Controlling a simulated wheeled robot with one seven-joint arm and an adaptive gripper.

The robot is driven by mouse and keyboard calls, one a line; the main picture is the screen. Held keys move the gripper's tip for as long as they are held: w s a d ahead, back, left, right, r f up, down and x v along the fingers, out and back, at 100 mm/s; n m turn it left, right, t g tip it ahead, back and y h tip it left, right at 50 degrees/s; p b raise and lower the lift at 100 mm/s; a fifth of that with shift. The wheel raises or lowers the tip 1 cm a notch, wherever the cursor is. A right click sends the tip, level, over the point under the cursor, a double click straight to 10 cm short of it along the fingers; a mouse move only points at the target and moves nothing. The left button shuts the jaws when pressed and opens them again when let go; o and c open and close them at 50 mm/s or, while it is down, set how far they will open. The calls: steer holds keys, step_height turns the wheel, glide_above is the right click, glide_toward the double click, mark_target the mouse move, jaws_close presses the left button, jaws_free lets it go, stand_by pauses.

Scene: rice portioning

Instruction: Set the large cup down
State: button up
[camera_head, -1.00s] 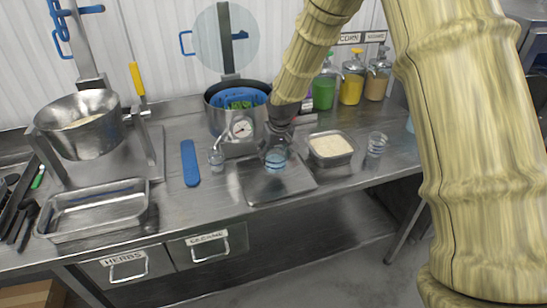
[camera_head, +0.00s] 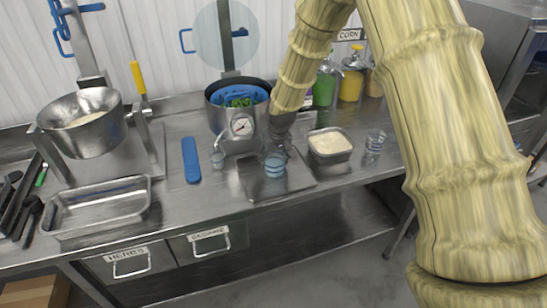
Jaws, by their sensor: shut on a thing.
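The clear cup with blue markings (camera_head: 274,168), which looks like the large cup, is under my gripper (camera_head: 277,149). My gripper points down and is shut on it. The cup is upright over the flat metal plate (camera_head: 290,186). Whether its base touches the plate is hard to tell. The fingertips are small and partly hidden by the wrist.
A tub of white grains (camera_head: 347,154) and another clear cup (camera_head: 375,140) stand to the right. A small clear cup (camera_head: 218,159), a blue strip (camera_head: 191,160) and a pot with a gauge (camera_head: 216,104) are left and behind. Bare counter (camera_head: 215,195) shows in front.

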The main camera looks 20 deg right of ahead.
steer(key=o, duration=1.2)
steer(key=shift+r, duration=0.1)
